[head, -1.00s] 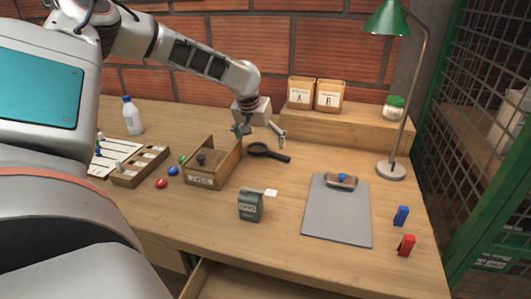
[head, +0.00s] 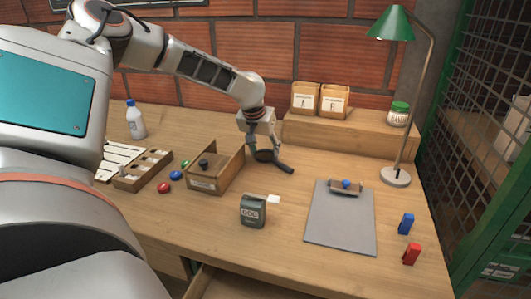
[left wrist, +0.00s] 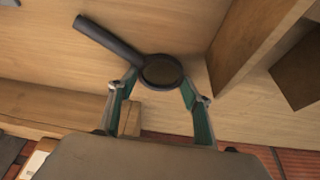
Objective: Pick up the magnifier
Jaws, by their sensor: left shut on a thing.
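The magnifier has a dark round rim and a dark handle (head: 286,168). It is on the wooden desk in front of the raised shelf in the head view. My left gripper (head: 264,148) points down at its round end and is shut on it. In the left wrist view the green-padded fingers (left wrist: 159,82) sit on opposite sides of the magnifier's lens (left wrist: 162,71), and the handle reaches to the upper left. I cannot tell any gap between magnifier and desk. My right gripper is not in view.
An open wooden box (head: 213,172) stands close left of the magnifier. The raised shelf (head: 350,132) is behind it to the right. Bare desk lies between magnifier and clipboard.

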